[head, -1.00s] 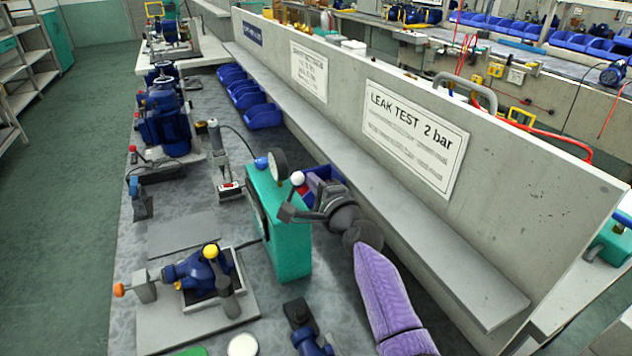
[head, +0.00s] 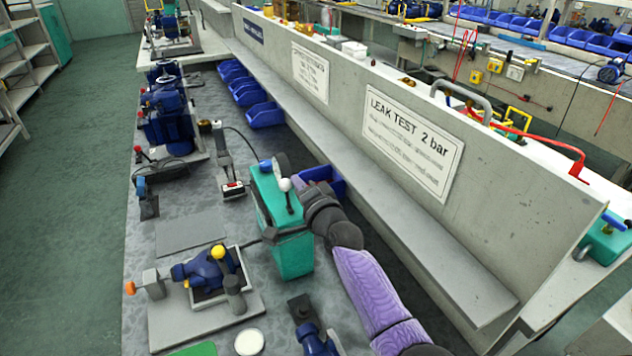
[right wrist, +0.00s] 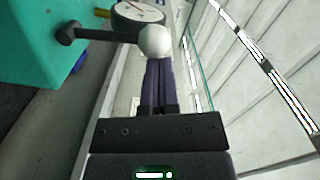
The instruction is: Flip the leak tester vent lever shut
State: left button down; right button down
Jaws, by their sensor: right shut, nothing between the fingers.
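The leak tester (head: 293,256) is a green box on the bench with a round gauge (head: 283,161) at its top. Its vent lever is a dark rod with a white ball knob (head: 285,184); in the head view it stands roughly upright over the box. In the right wrist view the rod runs left from the ball (right wrist: 155,41) to a pivot on the green box. My right gripper (right wrist: 158,65) is shut and empty, its fingertips right at the ball; I cannot tell whether they touch. My left gripper is out of view.
A grey partition (head: 520,190) with a shelf runs along the right. A blue bin (head: 328,183) sits behind the tester. A blue pump (head: 205,268) on a fixture plate stands left in front. A grey mat (head: 190,232) leaves free room to the left.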

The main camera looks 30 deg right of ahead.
jog(key=shift+a+r+n+p, duration=0.2)
jog(key=shift+a+n+p, duration=0.45)
jog(key=shift+n, duration=0.35)
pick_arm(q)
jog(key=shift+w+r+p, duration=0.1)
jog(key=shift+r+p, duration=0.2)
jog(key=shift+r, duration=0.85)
pick_arm(e)
jog(key=shift+a+f+n, duration=0.1)
jog(key=shift+a+n, duration=0.45)
jog(key=shift+n, duration=0.15)
